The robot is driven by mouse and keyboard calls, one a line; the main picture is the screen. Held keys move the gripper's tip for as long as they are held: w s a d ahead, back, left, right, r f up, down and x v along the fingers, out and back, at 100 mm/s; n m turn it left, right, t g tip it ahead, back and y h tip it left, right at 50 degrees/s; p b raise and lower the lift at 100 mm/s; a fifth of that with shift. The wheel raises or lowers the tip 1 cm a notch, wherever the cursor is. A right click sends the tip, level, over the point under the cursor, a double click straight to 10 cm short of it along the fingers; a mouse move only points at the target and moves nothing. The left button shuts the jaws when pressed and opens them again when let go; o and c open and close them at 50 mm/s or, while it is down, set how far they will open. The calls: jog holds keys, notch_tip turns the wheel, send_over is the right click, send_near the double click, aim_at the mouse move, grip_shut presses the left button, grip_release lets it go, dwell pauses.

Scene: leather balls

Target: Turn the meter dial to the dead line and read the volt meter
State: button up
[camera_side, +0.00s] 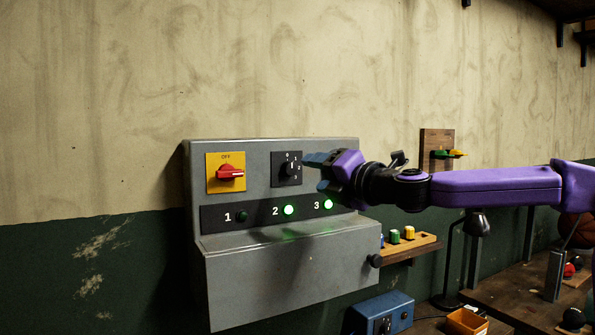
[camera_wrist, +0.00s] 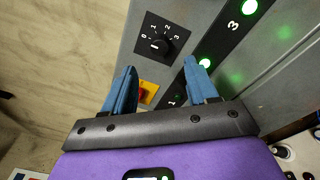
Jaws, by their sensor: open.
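The meter dial (camera_side: 287,169) is a black plate with a knob and marks 0 to 3 on a grey wall box. It also shows in the wrist view (camera_wrist: 163,44); I cannot tell for certain which mark the knob points to. Below it, lamp 1 (camera_side: 242,216) is dark, while lamp 2 (camera_side: 289,210) and lamp 3 (camera_side: 327,204) glow green. My gripper (camera_side: 317,172) is just right of the dial in the side view, its blue fingers open and empty. In the wrist view the dial lies beyond the fingertips (camera_wrist: 160,65), apart from them. No volt meter reading is legible.
A red switch handle marked OFF (camera_side: 230,174) sits on a yellow plate left of the dial. The grey box's lower front (camera_side: 290,275) juts out below the lamps. A shelf with colored pegs (camera_side: 409,235) and a blue box (camera_side: 383,313) are to the right.

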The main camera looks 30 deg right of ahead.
aim_at(293, 169)
jog(key=w, duration=0.5)
jog(key=w+a, duration=0.1)
jog(key=w, duration=0.1)
jog(key=shift+w, duration=0.4)
jog(key=c, duration=1.1)
